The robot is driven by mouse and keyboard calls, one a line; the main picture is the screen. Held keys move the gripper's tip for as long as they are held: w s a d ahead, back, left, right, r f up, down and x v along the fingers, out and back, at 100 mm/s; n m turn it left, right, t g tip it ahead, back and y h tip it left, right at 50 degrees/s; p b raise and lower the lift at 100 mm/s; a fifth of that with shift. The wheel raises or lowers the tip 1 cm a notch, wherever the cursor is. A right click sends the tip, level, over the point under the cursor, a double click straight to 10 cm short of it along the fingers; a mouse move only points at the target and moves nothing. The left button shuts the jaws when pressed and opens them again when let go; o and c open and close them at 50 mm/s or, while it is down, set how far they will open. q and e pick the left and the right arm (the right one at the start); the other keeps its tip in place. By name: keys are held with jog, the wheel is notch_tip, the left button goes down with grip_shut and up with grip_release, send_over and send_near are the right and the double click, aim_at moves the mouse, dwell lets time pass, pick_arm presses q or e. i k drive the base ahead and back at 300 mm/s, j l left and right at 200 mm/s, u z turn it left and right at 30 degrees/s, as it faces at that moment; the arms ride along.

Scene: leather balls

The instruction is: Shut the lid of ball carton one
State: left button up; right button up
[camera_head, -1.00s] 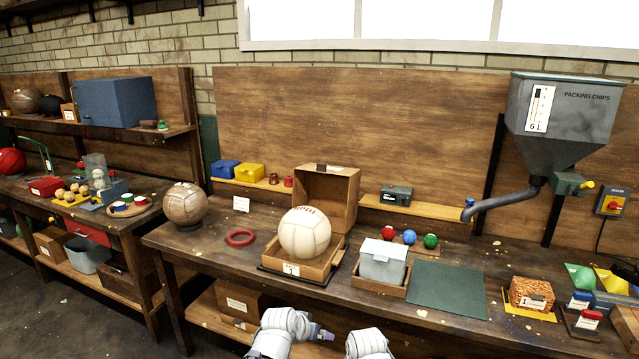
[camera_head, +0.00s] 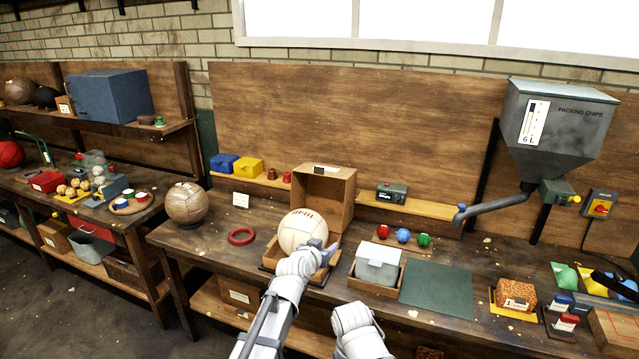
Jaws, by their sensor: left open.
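Ball carton one is a brown open carton with its lid (camera_head: 338,207) standing up at the back. A cream ball (camera_head: 300,230) with dark lettering sits in its low base. My left arm reaches over the base's front from below, hiding most of the front wall and its label. My left gripper (camera_head: 332,247) is open at the ball's lower right side, in front of and below the raised lid; I cannot tell whether it touches the ball or carton. My right arm shows at the bottom centre, but its gripper is not visible.
A grey-white box (camera_head: 378,264) in a wooden tray stands right of the carton, beside a green mat (camera_head: 437,289). A red ring (camera_head: 241,236) and a brown ball (camera_head: 186,203) lie to the left. Red, blue and green balls sit behind the grey-white box.

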aim_at(329, 190)
jog(key=i+j, duration=0.15)
jog(key=i, duration=0.4)
jog(key=i+j, duration=0.1)
jog(key=i, duration=0.45)
jog(key=i+j, duration=0.15)
jog(key=i, duration=0.4)
